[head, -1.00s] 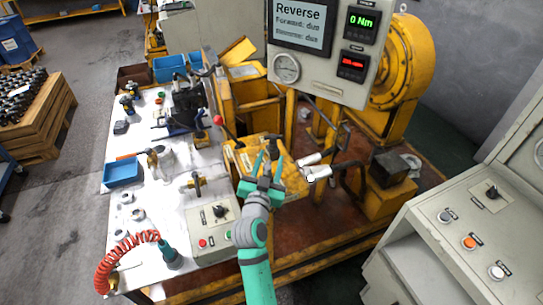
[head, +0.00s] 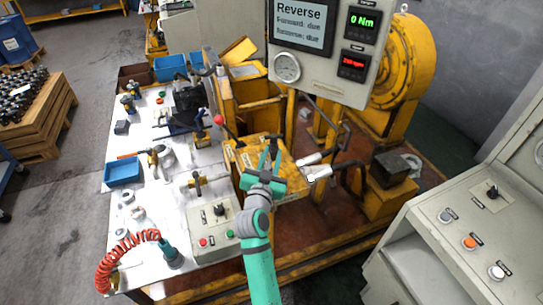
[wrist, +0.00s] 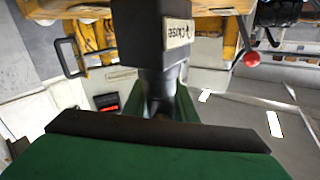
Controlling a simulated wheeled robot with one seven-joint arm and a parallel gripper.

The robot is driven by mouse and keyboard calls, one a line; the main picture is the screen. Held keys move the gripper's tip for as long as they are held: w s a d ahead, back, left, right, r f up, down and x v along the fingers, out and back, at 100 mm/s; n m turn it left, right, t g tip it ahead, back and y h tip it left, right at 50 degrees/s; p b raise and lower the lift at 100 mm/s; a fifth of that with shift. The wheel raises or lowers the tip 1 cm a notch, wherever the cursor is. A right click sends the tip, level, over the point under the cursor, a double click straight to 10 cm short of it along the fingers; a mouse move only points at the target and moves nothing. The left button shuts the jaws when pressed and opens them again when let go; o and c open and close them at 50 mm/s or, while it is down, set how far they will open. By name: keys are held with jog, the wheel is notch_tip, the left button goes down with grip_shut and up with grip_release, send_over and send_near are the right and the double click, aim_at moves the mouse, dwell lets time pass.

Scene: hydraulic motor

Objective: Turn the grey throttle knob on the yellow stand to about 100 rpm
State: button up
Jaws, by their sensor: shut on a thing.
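The yellow stand (head: 285,188) is in the middle of the head view. In the wrist view, the grey throttle knob (wrist: 163,88) sits below a dark block (wrist: 145,30) with a label that seems to read "Close". My gripper (wrist: 162,108) is shut on the knob there, its green parts on both sides of it. My fingers mostly hide the knob in the head view. A red readout (head: 353,65) on the panel shows rpm, its digits too blurred to read.
A red-tipped lever (head: 219,121) stands left of the stand. The panel (head: 320,85) hangs behind it, showing "Reverse" and 0 Nm. Silver cylinders (head: 318,172) are close on the right. A cluttered white table (head: 150,200) is on the left, a grey console (head: 470,225) on the right.

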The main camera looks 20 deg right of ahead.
jog(key=shift+d+m+g+h, duration=0.1)
jog(key=shift+m+g+h, duration=0.25)
jog(key=shift+h, duration=0.25)
jog(key=m+g+h, duration=0.2)
jog(key=s+d+m+g+h, duration=0.1)
jog(key=shift+r+m+h, duration=0.15)
jog(key=shift+m+h, duration=0.1)
jog(key=shift+h, duration=0.05)
jog(key=m+g+h, duration=0.1)
jog(key=g, duration=0.1)
jog(key=s+d+m+g+h, duration=0.1)
jog(key=g, duration=0.1)
jog(key=shift+s+m, duration=0.1)
jog(key=shift+m, duration=0.2)
jog(key=shift+s+d, duration=0.1)
jog(key=shift+s, duration=0.1)
jog(key=o, duration=1)
